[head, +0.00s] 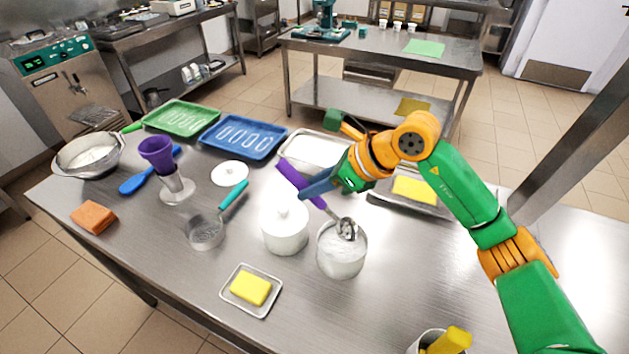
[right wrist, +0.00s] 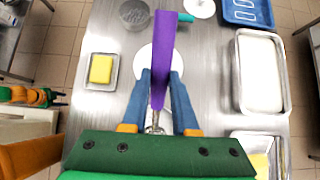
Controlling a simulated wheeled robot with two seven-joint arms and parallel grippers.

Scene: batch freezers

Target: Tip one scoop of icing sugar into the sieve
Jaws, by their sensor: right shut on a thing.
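My right gripper (head: 318,187) is shut on the purple handle (head: 291,174) of a metal scoop (head: 347,228). The handle also shows between the blue fingers in the right wrist view (right wrist: 162,60). I cannot tell how much powder the head holds. A small sieve (head: 205,232) with a teal handle lies on the table to the left, apart from the gripper.
A white lidded jar (head: 285,235) stands between sieve and canister. A yellow block (head: 251,288) lies on a small tray in front. Bare table surrounds the sieve.

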